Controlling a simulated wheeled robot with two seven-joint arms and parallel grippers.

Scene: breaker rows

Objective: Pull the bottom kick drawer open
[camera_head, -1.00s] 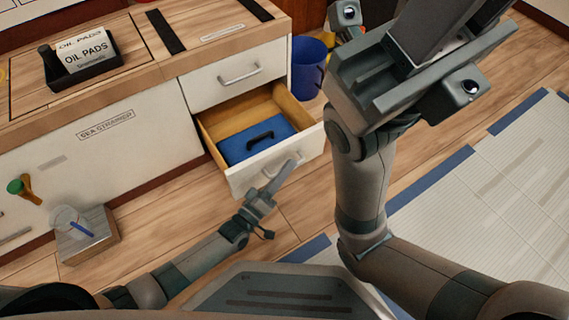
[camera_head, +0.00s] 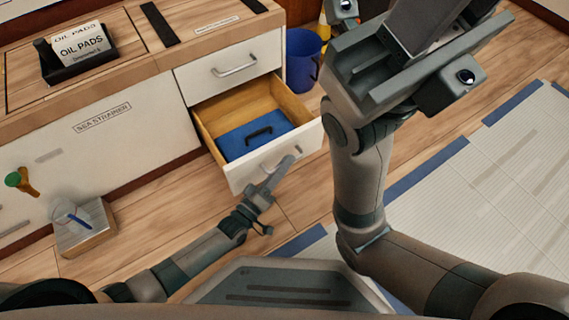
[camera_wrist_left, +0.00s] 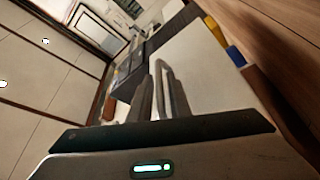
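The lower drawer (camera_head: 236,178) stands open in the head view, with a white front and wooden sides. A blue case (camera_head: 236,147) with a black handle lies inside it. My left gripper (camera_head: 275,174) is at the drawer front, its fingers overlapping the metal pull handle (camera_head: 297,152). In the left wrist view, a finger shows right beside the loop-shaped handle (camera_wrist_left: 181,92); whether the fingers grip it is unclear. My right gripper (camera_head: 400,65) is raised high at the right, near the camera, and its fingertips are not clear.
A shut drawer (camera_head: 229,75) with its own handle is above the open one. A blue bucket (camera_head: 303,60) stands to its right. A metal-topped box (camera_head: 84,232) with a clear cup is on the floor at left. Oil pads (camera_head: 82,48) sit on the counter.

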